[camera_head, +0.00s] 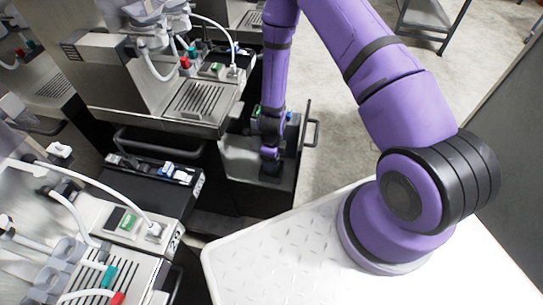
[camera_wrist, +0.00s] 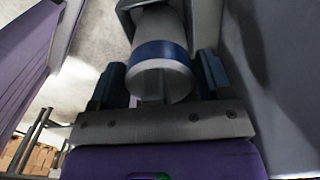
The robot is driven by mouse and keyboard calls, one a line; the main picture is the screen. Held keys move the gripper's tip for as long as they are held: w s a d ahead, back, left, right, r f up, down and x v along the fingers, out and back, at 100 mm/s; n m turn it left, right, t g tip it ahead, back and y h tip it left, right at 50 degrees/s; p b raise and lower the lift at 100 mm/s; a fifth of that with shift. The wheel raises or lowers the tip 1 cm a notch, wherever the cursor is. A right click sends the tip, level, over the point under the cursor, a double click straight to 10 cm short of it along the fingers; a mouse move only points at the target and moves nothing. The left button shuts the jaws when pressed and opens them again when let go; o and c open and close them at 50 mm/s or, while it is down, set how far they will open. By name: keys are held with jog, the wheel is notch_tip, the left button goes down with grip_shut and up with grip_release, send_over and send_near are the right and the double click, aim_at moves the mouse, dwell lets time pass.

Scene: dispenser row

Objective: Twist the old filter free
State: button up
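In the wrist view a grey cylinder with a dark blue band (camera_wrist: 160,53), which looks like the filter, points its round end toward my gripper. My gripper (camera_wrist: 160,88) has one dark blue fingertip on each side of that end. The fingers lie very close to the cylinder's sides; whether they press on it cannot be told. In the head view my gripper (camera_head: 270,163) reaches down to the dark pulled-out section under the middle dispenser (camera_head: 195,98). The filter is not clearly visible there.
A nearer dispenser (camera_head: 95,250) with white hoses stands at the lower left. A black handle (camera_head: 314,132) sticks out at the right of the dark section (camera_head: 245,195). Open concrete floor (camera_head: 330,130) lies to the right.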

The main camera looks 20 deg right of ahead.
jog(key=o, duration=0.3)
jog(key=shift+r, duration=0.15)
jog(key=shift+r, duration=3.65)
